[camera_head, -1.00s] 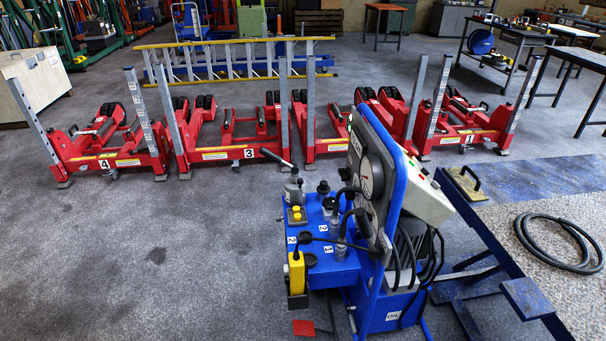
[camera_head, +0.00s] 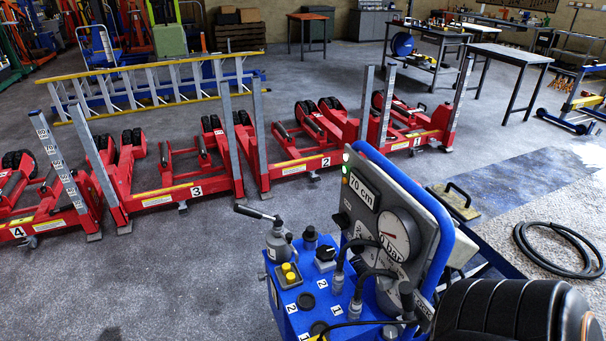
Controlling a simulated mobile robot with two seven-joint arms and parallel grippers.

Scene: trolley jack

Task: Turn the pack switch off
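The blue power pack (camera_head: 283,297) stands at the lower middle right, close to me. Its upright grey panel (camera_head: 425,224) carries a "70 cm" display (camera_head: 362,190) and a round gauge (camera_head: 399,235) marked bar. A small green lamp (camera_head: 345,170) glows on the panel's left edge. I cannot tell which control is the pack switch or read the knob's setting. The box behind the panel is mostly hidden. Neither gripper's fingers show.
Several red numbered lifting units (camera_head: 165,195) stand in a row behind the pack. A black hose coil (camera_head: 556,250) lies to the right. Grey floor left of the pack (camera_head: 165,290) is clear.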

